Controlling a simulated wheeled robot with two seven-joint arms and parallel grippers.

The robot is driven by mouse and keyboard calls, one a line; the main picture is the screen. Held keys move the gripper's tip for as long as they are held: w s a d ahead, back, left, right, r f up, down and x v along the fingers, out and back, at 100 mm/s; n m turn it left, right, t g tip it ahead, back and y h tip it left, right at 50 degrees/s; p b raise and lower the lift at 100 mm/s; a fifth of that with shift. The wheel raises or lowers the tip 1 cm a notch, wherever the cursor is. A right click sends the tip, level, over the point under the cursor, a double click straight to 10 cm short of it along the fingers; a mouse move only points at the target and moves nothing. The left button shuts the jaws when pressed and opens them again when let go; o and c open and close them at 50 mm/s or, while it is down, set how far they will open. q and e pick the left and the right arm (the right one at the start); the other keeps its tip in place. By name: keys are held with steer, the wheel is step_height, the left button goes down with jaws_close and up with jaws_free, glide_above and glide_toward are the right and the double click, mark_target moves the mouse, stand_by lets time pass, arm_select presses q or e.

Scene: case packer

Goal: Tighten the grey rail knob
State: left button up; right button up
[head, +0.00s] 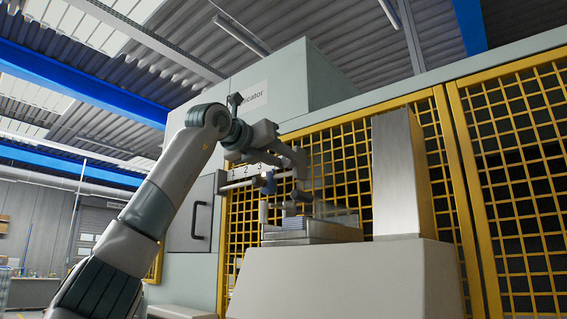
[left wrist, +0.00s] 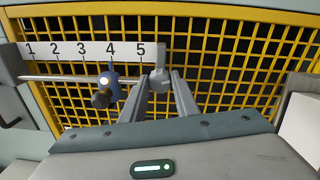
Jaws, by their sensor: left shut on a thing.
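The grey rail knob (left wrist: 160,79) is at the right end of the rail, just past the 5 on the number plate (left wrist: 86,50). My left gripper (left wrist: 161,90) has a finger on each side of the knob and is shut on it. In the head view my left gripper (head: 298,169) reaches in front of the yellow mesh, where its fingers mostly hide the knob. A blue slider (left wrist: 112,84) with a dark round knob (left wrist: 100,99) sits on the rail (left wrist: 62,79) near the 4, left of my fingers and apart from them. My right gripper is not in view.
Yellow mesh guards (head: 512,150) stand close behind the rail. A pale machine base (head: 340,280) with a tall metal column (head: 398,175) stands at the right. A stack of flat items (head: 300,224) lies below the gripper. A cabinet door (head: 187,215) is at the left.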

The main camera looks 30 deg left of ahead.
arm_select(q)
steer(key=n+b, duration=0.1)
steer(key=n, duration=0.4)
steer(key=n+b, duration=0.1)
steer(key=n, duration=0.4)
steer(key=shift+a+n+h+b, duration=0.1)
steer(key=shift+n+h+b, duration=0.2)
steer(key=shift+b, duration=0.05)
steer(key=shift+n, duration=1)
steer(key=shift+n+b, duration=0.3)
steer(key=shift+n, duration=0.1)
steer(key=o, duration=1.1)
steer(key=shift+c, duration=0.2)
steer(key=shift+a, duration=0.1)
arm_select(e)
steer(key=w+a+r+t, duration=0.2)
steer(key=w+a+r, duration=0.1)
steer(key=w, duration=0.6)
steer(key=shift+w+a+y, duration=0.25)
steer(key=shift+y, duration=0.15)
